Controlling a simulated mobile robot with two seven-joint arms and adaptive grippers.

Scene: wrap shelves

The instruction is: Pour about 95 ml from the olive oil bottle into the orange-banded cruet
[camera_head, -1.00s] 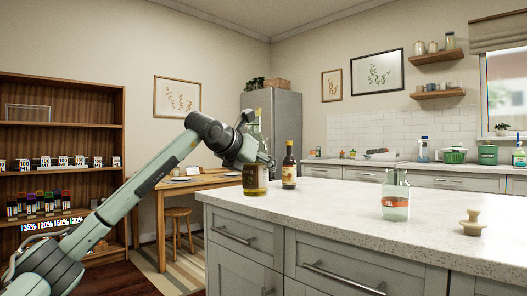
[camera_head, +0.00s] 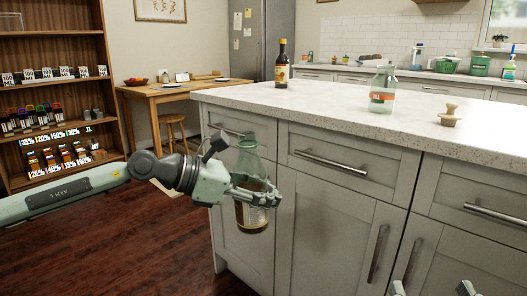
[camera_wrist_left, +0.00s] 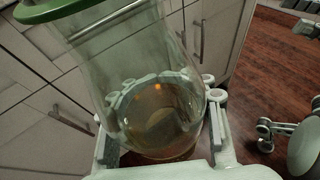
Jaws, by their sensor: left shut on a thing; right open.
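The olive oil bottle (camera_head: 250,216), clear glass with amber liquid low inside, is upright or nearly so in front of the island's cabinet doors, below the counter top. My left gripper (camera_head: 262,192) is shut around it. The left wrist view shows the bottle (camera_wrist_left: 135,65) between the fingers (camera_wrist_left: 162,138), with its green rim at upper left. The orange-banded cruet (camera_head: 383,88) stands upright on the counter, back and right of the bottle; I cannot tell its contents clearly. My right gripper (camera_head: 432,289) is open at the bottom edge, only its fingertips showing.
A dark labelled bottle (camera_head: 282,70) stands on the counter, left of the cruet. A wooden stopper (camera_head: 449,118) sits right of the cruet. The counter edge and drawer handles (camera_head: 331,162) lie right of the held bottle. Counter between dark bottle and cruet is clear.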

